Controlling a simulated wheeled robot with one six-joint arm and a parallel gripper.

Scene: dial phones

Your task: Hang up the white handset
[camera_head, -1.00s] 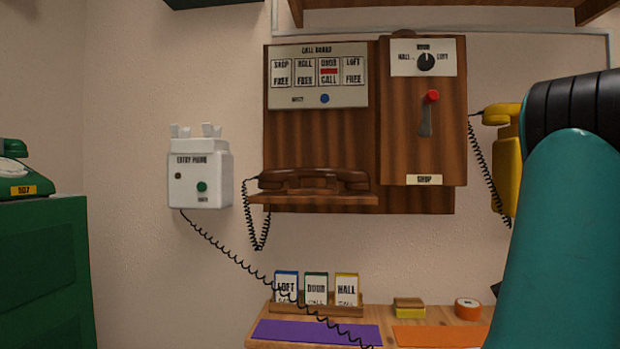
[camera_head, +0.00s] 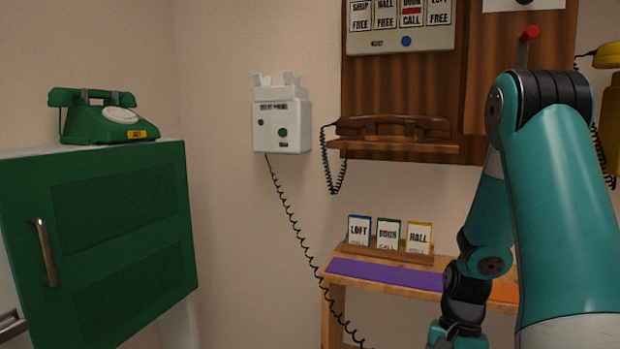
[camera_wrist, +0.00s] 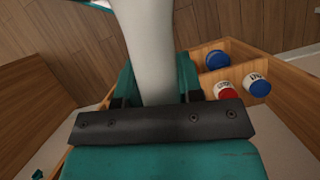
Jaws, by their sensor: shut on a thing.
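The white entry phone (camera_head: 265,130) hangs on the wall in the head view. The two prongs of its cradle (camera_head: 276,79) on top are empty. A black coiled cord (camera_head: 300,232) runs from its underside down to the right and out of the bottom edge. In the wrist view my gripper (camera_wrist: 156,88) is shut on the white handset (camera_wrist: 147,38), whose pale grip rises between the fingers to the top edge. The handset's ends are hidden or out of frame. In the head view my arm reaches down at the right, with its fingertips below the picture.
A brown handset (camera_head: 392,128) lies on the wooden wall board. Below it, a wooden shelf (camera_head: 335,288) carries cards and a purple mat (camera_head: 385,274). A green cabinet (camera_head: 110,240) with a green phone (camera_head: 100,122) stands left. The wrist view shows a wooden box (camera_wrist: 240,52) with colored caps.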

